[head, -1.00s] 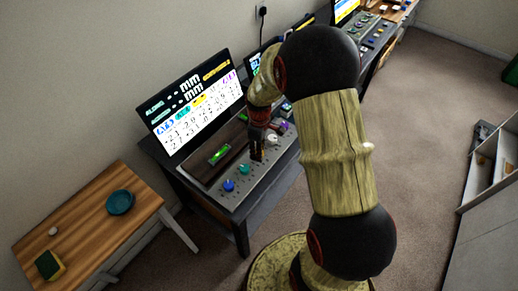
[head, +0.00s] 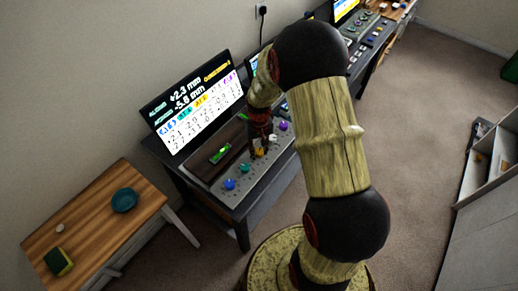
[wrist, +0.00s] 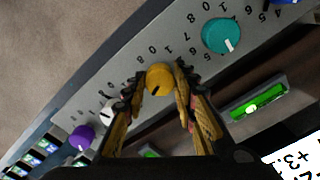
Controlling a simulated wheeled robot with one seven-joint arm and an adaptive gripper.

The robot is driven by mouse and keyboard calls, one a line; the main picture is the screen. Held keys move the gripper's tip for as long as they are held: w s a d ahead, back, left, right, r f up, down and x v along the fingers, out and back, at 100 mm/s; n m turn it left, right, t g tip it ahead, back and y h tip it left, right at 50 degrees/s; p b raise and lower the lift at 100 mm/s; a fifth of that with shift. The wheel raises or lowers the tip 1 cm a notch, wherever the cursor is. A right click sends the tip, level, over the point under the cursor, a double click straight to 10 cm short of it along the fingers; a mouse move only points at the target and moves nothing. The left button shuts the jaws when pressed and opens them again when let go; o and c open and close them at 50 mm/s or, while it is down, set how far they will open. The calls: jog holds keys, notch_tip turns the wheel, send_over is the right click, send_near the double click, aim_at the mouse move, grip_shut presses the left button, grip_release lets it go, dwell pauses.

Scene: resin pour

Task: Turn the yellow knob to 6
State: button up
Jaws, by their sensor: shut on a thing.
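The yellow knob (wrist: 160,78) sits on the grey control panel (wrist: 110,72) in the wrist view, with a small dark mark on its lower-left part. The knob (head: 259,152) also shows in the head view, just under my gripper (head: 261,139). My gripper (wrist: 158,86) is shut on the yellow knob, with one finger on each side of it. Printed numbers curve around the knob, including an 8 and a 10. They are small and turned, and I cannot tell exactly which one the knob points to.
A teal knob (wrist: 222,36) lies to the right in the wrist view; a white knob (wrist: 107,112) and a purple knob (wrist: 82,138) lie left. A blue knob (head: 230,184) is near the panel's end. A screen (head: 195,103) stands behind, reading +2.3 mm and -5.8 mm.

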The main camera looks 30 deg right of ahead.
aim_at(259, 151)
jog(key=shift+m, duration=0.8)
jog(key=o, duration=1.1)
jog(key=shift+o, duration=0.3)
notch_tip(259, 151, up, 12)
